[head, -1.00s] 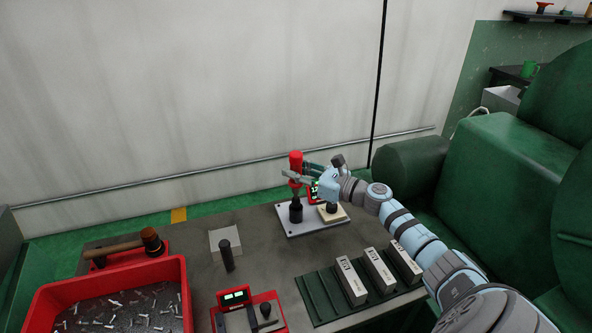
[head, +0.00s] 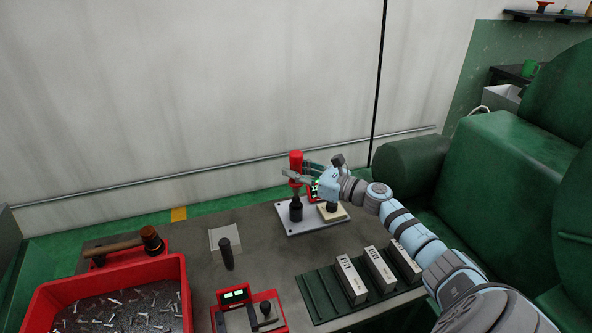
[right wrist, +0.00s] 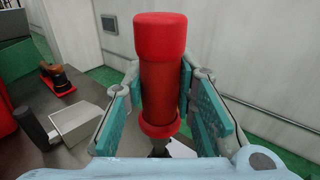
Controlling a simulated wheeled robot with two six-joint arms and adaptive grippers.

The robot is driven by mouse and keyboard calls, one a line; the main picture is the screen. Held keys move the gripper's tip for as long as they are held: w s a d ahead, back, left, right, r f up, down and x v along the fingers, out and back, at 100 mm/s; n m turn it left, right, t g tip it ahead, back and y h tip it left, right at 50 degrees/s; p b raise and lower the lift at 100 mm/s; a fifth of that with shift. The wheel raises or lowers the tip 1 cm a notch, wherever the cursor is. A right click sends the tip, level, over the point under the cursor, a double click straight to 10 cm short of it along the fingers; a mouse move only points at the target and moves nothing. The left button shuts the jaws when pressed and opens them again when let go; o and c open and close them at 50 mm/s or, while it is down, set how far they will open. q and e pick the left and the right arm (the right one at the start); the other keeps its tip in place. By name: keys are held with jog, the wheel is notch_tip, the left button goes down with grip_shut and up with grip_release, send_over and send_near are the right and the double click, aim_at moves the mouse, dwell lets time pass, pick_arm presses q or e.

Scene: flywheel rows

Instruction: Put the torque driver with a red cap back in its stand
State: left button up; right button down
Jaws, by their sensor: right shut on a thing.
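The torque driver with a red cap (head: 295,161) is upright over the white plate at the back of the table. My right gripper (head: 292,178) is shut on its red body, one finger on each side. In the right wrist view, the driver (right wrist: 162,85) stands between the teal finger pads. Its thin lower part points down to a black cylinder (head: 296,212) on the plate; I cannot tell whether it is seated in it. My left gripper is not in view.
A green rack (head: 318,300) holds three grey blocks. A red bin (head: 40,302) of small parts and a hammer (head: 125,246) are at left.

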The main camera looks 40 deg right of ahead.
aim_at(296, 153)
jog(key=shift+f+b, duration=2.25)
jog(key=shift+f, duration=0.35)
jog(key=c, duration=1.2)
grip_release()
jog(key=shift+c, duration=0.2)
notch_tip(296, 153, up, 10)
jog(key=shift+r, duration=0.1)
